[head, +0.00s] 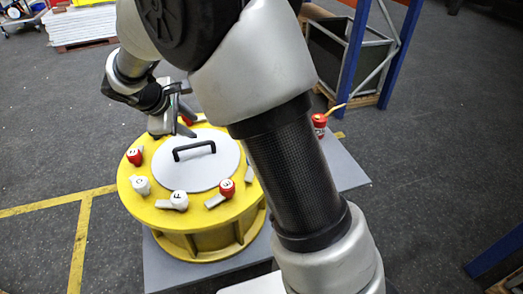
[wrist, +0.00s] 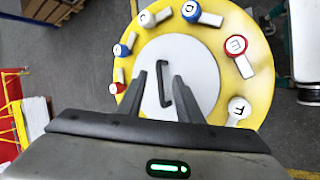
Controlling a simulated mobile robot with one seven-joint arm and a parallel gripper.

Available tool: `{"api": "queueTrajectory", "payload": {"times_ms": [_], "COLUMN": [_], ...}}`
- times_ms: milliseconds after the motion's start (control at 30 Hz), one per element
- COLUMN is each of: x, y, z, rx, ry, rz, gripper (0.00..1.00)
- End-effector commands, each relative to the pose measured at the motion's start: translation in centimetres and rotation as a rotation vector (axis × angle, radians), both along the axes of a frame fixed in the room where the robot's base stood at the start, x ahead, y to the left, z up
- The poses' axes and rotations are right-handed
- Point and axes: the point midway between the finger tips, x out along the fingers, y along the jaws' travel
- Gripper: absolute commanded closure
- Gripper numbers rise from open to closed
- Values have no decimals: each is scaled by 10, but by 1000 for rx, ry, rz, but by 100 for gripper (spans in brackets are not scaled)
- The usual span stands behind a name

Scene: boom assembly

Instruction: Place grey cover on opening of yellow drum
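The yellow drum (head: 190,243) stands on a grey platform. The round grey cover (head: 205,165) lies flat on top of the drum, inside a ring of lettered clamps, and no opening shows around it. Its black handle (head: 194,149) stands up at its middle. My gripper (head: 188,128) is above the far side of the drum. In the wrist view my gripper (wrist: 157,73) is open, its two black fingers apart. The handle (wrist: 163,85) shows between the fingers and beyond them, not visibly gripped. The cover (wrist: 195,60) and drum (wrist: 257,25) also show there.
Lettered clamps in white (head: 178,201), red (head: 134,156) and blue (wrist: 191,11) ring the drum's top. A red item with a yellow lever (head: 319,122) stands on the grey platform (head: 345,172). A blue rack (head: 355,45) is behind on the right.

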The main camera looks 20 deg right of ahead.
Motion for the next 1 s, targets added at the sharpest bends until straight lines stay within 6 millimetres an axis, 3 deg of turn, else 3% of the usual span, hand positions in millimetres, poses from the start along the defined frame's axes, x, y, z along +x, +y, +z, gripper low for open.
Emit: {"api": "queueTrajectory", "payload": {"times_ms": [33,200,400,533,700,1000], "x": [-17,-96,-198,-251,-288,-297], "y": [-25,-87,-126,-132,-129,-127], "z": [29,89,123,126,122,120], "rx": [56,275,550,712,851,891], "ry": [-26,-89,-173,-221,-256,-263], "rz": [-85,-381,-694,-850,-963,-994], "gripper": [68,68,68,68,68,68]}}
